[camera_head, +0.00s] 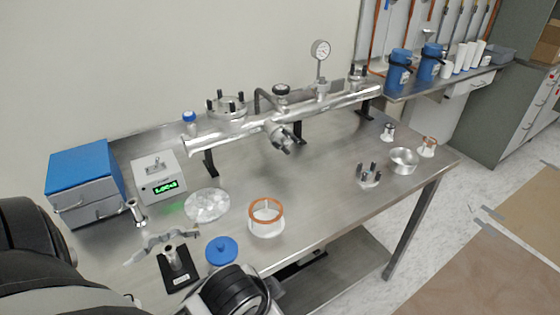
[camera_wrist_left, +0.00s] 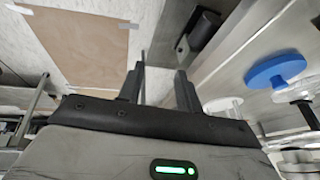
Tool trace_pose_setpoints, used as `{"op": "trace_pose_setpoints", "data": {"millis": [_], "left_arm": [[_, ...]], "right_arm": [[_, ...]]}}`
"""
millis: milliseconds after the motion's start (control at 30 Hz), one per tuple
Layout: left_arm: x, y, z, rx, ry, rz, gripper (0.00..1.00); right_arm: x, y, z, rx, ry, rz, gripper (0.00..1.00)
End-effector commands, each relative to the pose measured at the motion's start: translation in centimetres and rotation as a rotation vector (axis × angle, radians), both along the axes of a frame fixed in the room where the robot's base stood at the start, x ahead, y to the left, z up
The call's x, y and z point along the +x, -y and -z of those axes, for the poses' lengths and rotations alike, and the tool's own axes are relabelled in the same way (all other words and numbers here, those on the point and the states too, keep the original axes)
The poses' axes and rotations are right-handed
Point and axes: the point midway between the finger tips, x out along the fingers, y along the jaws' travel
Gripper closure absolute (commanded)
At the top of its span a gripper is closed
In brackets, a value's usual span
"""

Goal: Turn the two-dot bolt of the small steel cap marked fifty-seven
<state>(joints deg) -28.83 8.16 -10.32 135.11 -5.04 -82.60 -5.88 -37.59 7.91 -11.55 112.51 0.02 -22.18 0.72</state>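The steel tube (camera_head: 275,122) lies across the bench on black stands. It carries a bolted cap on top (camera_head: 227,105), another facing the front (camera_head: 283,136) and one near the right end (camera_head: 357,74). A separate small steel piece with dark upright bolts (camera_head: 369,175) stands on the bench at the right. I cannot read a fifty-seven or any dots on these. My left gripper (camera_wrist_left: 160,72) shows in the left wrist view with its two dark fingers apart and nothing between them. Its fingers are not visible in the head view. My right gripper is not in view.
Near the front of the bench (camera_head: 320,185) are a blue disc (camera_head: 221,250), a copper-rimmed ring (camera_head: 266,217), a black-based stand (camera_head: 177,266) and a foil disc (camera_head: 207,205). A blue box (camera_head: 85,182) and readout (camera_head: 159,178) stand left. The bench's middle right is mostly clear.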

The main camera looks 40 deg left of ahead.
Motion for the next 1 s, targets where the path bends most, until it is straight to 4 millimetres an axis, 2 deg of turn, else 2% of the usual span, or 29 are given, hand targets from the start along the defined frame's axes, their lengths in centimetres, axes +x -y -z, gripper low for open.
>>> {"op": "trace_pose_setpoints", "data": {"millis": [33, 167, 267, 367, 533, 600, 700, 867, 1000], "left_arm": [[1.3, -0.7, -1.1, 0.089, -0.008, 0.056, 0.65], [4.9, -2.2, -1.9, 0.344, -0.018, 0.221, 0.65], [8.4, -3.4, -3.0, 0.564, -0.013, 0.348, 0.65], [12.2, -4.6, -4.8, 0.808, -0.019, 0.463, 0.65], [18.0, -6.5, -9.8, 1.239, -0.081, 0.594, 0.65], [19.4, -7.0, -11.5, 1.359, -0.114, 0.617, 0.65], [20.4, -7.4, -12.8, 1.456, -0.145, 0.63, 0.65], [21.5, -8.5, -12.9, 1.486, -0.16, 0.635, 0.65], [23.0, -10.5, -12.2, 1.484, -0.162, 0.633, 0.65]], "right_arm": [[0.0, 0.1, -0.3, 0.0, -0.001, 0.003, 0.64], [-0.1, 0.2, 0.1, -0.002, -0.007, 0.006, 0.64], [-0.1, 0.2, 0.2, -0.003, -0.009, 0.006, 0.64], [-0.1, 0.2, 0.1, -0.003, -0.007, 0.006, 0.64], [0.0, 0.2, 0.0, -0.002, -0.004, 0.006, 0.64], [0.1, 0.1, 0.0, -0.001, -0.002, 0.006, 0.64], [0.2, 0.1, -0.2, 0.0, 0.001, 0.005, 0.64], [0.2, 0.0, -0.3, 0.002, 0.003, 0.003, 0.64], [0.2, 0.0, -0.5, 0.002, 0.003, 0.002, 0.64]]}}
